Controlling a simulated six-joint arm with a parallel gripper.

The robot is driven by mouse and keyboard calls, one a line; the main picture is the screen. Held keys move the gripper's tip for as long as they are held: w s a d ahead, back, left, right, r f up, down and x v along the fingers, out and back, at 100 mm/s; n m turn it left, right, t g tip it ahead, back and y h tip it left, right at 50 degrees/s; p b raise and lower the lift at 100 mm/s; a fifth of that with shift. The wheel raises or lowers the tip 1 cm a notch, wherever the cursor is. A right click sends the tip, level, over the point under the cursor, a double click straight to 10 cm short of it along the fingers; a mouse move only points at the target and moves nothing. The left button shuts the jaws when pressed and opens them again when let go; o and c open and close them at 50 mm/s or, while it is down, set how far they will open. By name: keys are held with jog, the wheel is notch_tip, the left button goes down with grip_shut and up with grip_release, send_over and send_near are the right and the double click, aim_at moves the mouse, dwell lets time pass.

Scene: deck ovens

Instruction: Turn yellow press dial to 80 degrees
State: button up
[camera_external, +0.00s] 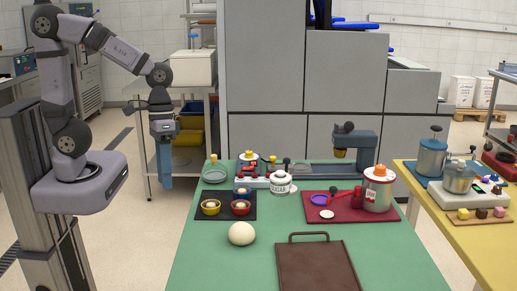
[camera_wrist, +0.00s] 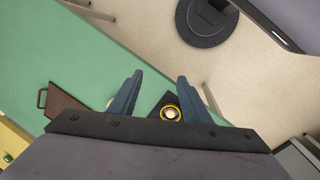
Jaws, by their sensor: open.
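A blue-grey press (camera_external: 366,148) stands at the back of the green table, with a low base running left from it. My gripper (camera_external: 166,184) hangs pointing down, left of the table and apart from the press. In the wrist view its two blue fingers (camera_wrist: 160,76) are spread, with nothing held between them.
A dark mat with small bowls, including a yellow bowl (camera_external: 210,207), lies at the table's left. A white sugar jar (camera_external: 281,183), a dough ball (camera_external: 241,233), a brown tray (camera_external: 316,270) and a red mat (camera_external: 387,214) with a canister (camera_external: 378,190) also occupy the table.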

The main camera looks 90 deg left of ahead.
jog(key=w+a+f+n+t+h+b, duration=0.2)
jog(key=w+n+b, duration=0.2)
jog(key=w+n, duration=0.2)
jog(key=w+a+f+n+t+h+b, duration=0.1)
jog(key=w+a+n+t+h+b, duration=0.1)
jog(key=w+a+n+t+b, duration=0.55)
jog(key=w+a+n+b, duration=0.1)
jog(key=w+a+n, duration=0.4)
jog(key=s+a+r+n+t+y+b, duration=0.15)
jog(key=a+n+t+y+b, duration=0.35)
jog(key=a, duration=0.9)
jog(key=a+r+n+t+y+b, duration=0.2)
jog(key=a+r+n+t, duration=0.15)
jog(key=a+n, duration=0.7)
jog(key=m+p, duration=0.1)
jog(key=m, duration=0.2)
send_near(259, 156)
jog(key=w+r, duration=0.2)
jog(key=w, duration=0.1)
jog(key=shift+h, duration=0.3)
jog(key=shift+w+p, duration=0.5)
jog(key=shift+w, duration=3.1)
